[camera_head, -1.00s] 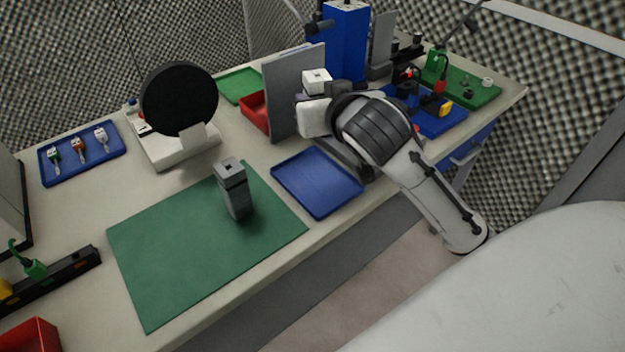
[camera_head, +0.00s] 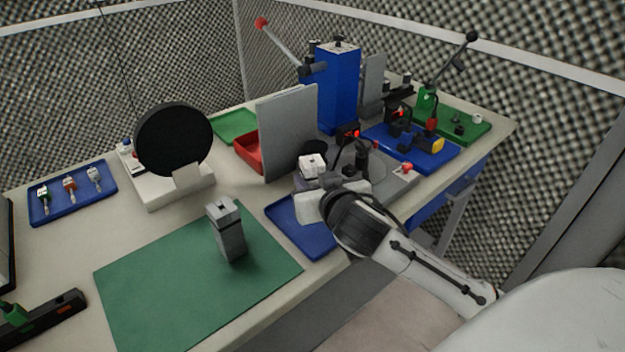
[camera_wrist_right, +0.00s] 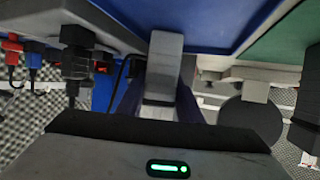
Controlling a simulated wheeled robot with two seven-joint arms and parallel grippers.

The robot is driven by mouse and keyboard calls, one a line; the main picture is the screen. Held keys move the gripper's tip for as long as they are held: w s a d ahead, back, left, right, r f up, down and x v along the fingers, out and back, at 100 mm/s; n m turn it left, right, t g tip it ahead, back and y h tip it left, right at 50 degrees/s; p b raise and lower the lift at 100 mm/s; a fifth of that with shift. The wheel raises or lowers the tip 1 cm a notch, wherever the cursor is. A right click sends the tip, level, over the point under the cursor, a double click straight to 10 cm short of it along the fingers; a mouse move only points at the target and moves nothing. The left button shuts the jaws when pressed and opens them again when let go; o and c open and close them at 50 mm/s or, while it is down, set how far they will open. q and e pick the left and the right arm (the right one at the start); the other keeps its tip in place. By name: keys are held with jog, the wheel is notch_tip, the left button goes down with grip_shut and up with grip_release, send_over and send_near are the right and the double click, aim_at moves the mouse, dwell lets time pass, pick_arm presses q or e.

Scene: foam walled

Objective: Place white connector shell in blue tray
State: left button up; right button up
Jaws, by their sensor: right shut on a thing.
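The white connector shell (camera_head: 312,164), a small pale block with a dark hole in its top, shows at my right gripper (camera_head: 318,184) in the head view. The gripper is shut on it. In the right wrist view the pale shell (camera_wrist_right: 165,55) is between the dark fingers. The empty blue tray (camera_head: 290,226) lies at the table's front edge, partly hidden by my right wrist. The gripper is at the tray's back right part; I cannot tell the gap between shell and tray. My left gripper is not in view.
A grey block (camera_head: 229,233) stands on the green mat (camera_head: 160,305) left of the tray. A grey upright panel (camera_head: 287,130) and a red bin (camera_head: 247,148) are behind it. A blue press (camera_head: 338,90) stands further back, and a black disc (camera_head: 172,140) stands at left.

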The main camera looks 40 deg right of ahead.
jog(key=shift+f, duration=0.15)
jog(key=o, duration=1.1)
jog(key=shift+r, duration=0.2)
jog(key=p+v, duration=0.3)
jog(key=v, duration=0.9)
jog(key=shift+p, duration=0.35)
